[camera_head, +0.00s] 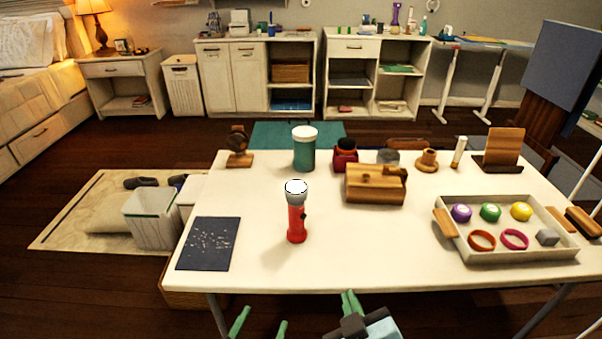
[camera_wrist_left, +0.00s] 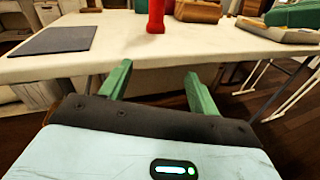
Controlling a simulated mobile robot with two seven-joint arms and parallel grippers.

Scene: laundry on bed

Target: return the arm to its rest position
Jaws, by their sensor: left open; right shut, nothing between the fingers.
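My left gripper (camera_head: 259,325) shows at the bottom edge of the head view, in front of the table's near edge. Its two green fingers are apart with nothing between them. In the left wrist view the open fingers (camera_wrist_left: 158,78) point toward the table edge, below the tabletop's surface. My right gripper (camera_head: 351,303) is just to the right, also at the near edge; its green fingers are together and empty. A red flashlight (camera_head: 297,222) with a white top stands upright on the white table (camera_head: 350,255), apart from both grippers. Its red lower part also shows in the left wrist view (camera_wrist_left: 156,16).
A dark sheet (camera_head: 209,244) lies at the table's left. A wooden box (camera_head: 374,187), a green jar (camera_head: 304,153) and a tray (camera_head: 520,257) of small coloured items are also on the table. A white bin (camera_head: 150,228) stands on the floor at left.

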